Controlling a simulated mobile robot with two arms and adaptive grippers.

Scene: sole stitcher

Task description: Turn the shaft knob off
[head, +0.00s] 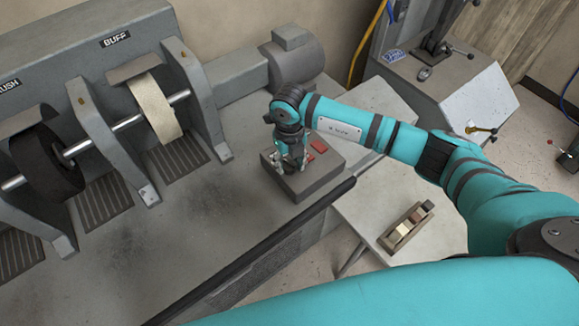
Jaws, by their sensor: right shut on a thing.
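A grey control box (318,187) sits on the machine bench near its front right edge. A red button or switch (318,146) shows on its top. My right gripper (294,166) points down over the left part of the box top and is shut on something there. The thing between the fingers is mostly hidden by them; it is likely the shaft knob, but its shape and setting cannot be made out. My left gripper is not in view.
A shaft (127,123) carries a pale buff wheel (154,108) and a dark brush wheel (47,163) at left. A motor (296,60) stands behind my right gripper. A small side table (440,238) holds a wooden block tray (388,240). Another machine stands at the back right.

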